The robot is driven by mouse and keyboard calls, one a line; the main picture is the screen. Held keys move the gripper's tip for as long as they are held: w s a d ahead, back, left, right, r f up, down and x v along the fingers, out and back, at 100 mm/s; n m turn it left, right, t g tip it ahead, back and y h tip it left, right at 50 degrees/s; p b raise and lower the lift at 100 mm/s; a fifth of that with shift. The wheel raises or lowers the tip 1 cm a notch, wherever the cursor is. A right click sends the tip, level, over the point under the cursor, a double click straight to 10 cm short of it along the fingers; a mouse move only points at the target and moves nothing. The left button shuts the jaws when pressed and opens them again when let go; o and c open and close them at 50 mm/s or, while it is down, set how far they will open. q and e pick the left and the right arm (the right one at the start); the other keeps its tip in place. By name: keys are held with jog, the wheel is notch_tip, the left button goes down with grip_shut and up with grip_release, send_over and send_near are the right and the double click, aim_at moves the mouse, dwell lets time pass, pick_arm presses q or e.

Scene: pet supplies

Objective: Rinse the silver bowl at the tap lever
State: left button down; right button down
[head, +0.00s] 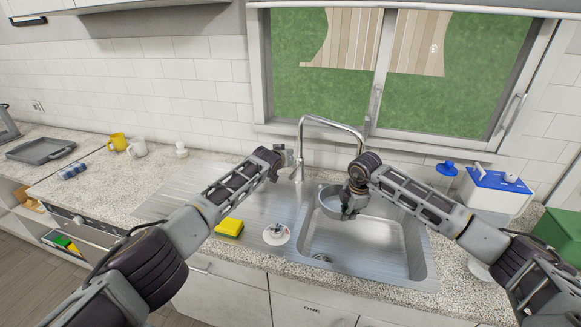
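The silver bowl (328,201) hangs over the left part of the sink basin (375,245), its near side partly covered by my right gripper (351,207). That gripper points down and is shut on the bowl's rim. The bowl looks roughly level, and its inside is mostly hidden. The silver tap (336,121) stands behind the sink, with its spout arching right above the bowl's area. My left gripper (282,160) is beside the tap's base and appears to hold nothing. Its fingers are too small to judge, and the tap lever is not clearly visible beside them.
A blue-lidded white box (497,190) and a green bin (558,235) stand right. The drainboard's left part is clear.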

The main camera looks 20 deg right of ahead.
aim_at(295, 172)
pick_arm(q)
jog(key=shift+w+d+f, duration=0.15)
jog(key=shift+w, duration=0.1)
jog(key=shift+s+d+f, duration=0.1)
jog(key=shift+s+f, duration=0.15)
jog(key=shift+f, duration=0.7)
jog(key=shift+s+f, duration=0.25)
jog(key=shift+f, duration=0.7)
jog(key=shift+f, duration=0.15)
